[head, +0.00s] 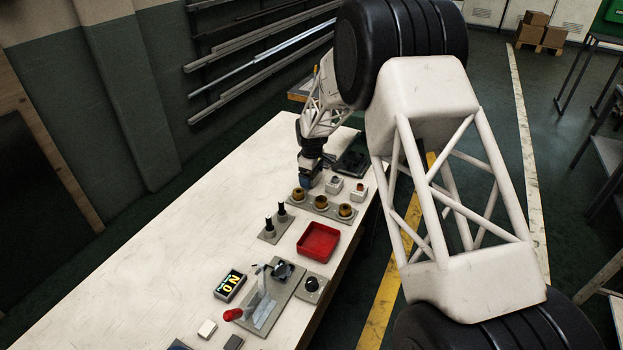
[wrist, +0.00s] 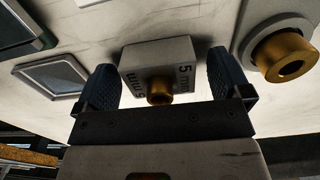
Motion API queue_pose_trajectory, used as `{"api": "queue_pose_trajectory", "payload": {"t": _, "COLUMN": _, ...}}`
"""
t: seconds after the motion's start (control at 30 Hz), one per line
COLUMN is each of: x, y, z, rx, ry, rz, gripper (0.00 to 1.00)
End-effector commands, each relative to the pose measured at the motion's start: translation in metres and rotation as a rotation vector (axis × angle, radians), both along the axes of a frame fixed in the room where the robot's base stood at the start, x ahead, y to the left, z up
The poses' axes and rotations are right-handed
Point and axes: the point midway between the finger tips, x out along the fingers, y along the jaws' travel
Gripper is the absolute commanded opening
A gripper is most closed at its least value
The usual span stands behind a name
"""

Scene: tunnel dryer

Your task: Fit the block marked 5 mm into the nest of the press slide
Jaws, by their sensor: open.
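The block marked 5 mm (wrist: 158,62) is pale grey with a brass-coloured round part on its near side. In the wrist view it sits between the two fingers of my gripper (wrist: 163,88), with a gap visible at least on the right. My gripper is open. In the head view my gripper (head: 309,182) is low over the far end of the bench, beside the row of brass cups; I cannot make out the marked block there. The press (head: 262,308), with a red-handled lever, stands at the near end. Its nest is too small to tell clearly.
Two small pale blocks (head: 346,188) stand right of my gripper. A plate with brass cups (head: 321,203), a plate with two black pegs (head: 275,227) and a red tray (head: 318,241) lie between gripper and press. A display box (head: 230,286) is left of the press. The bench's left side is clear.

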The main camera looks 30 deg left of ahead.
Motion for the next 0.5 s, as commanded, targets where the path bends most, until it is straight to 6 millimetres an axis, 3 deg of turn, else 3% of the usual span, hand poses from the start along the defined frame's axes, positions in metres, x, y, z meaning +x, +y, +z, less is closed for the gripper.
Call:
{"api": "queue_pose_trajectory", "payload": {"t": 0.37, "x": 0.0, "y": 0.0, "z": 0.0001, "rx": 0.0, "ry": 0.0, "rz": 0.0, "gripper": 0.96}}
{"api": "queue_pose_trajectory", "payload": {"t": 0.5, "x": 0.0, "y": 0.0, "z": 0.0001, "rx": 0.0, "ry": 0.0, "rz": 0.0, "gripper": 0.79}}
